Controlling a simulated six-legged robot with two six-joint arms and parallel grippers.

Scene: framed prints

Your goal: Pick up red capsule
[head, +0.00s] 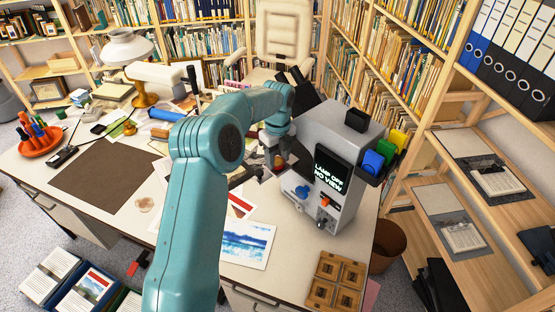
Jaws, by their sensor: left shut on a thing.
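My left arm comes up from the bottom and bends over the desk to the grey machine. My left gripper (275,168) is beside the machine's left side, over the desk. It is shut on the red capsule (279,161), of which only a small orange-red part shows between the dark fingers. The rest of the capsule is hidden by the gripper. My right gripper is not in view.
The grey machine (345,148) has a lettered screen, a blue knob and coloured blocks (387,152) on its right. A wooden compartment tray (335,282) stands at the front right. Prints (246,243) lie on the desk. A brown mat (106,176) lies left.

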